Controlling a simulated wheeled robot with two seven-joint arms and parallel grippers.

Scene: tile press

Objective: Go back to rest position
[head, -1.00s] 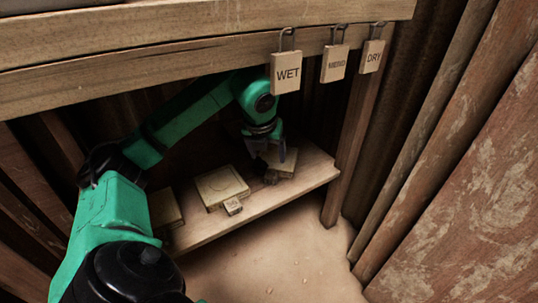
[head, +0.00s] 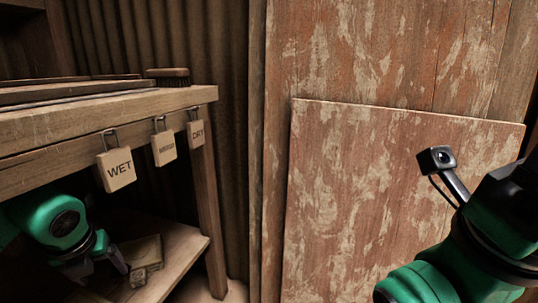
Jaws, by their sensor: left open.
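My left arm reaches under the wooden bench at the lower left of the head view. My left gripper (head: 100,268) is open and empty, close above the low shelf (head: 185,262). A pale square block (head: 143,250) with a small knob-like piece (head: 138,277) lies on that shelf just right of the gripper's fingers. The gripper looks apart from the block. My right arm shows at the lower right, with a small camera on a bracket, but its gripper is outside the picture.
The bench top (head: 190,97) and its leg (head: 209,205) stand close to my left arm. Tags reading WET (head: 117,170), a blurred middle word (head: 164,148) and DRY (head: 196,133) hang from its front edge. A brush (head: 168,76) lies on top. A worn wooden panel (head: 350,200) stands ahead.

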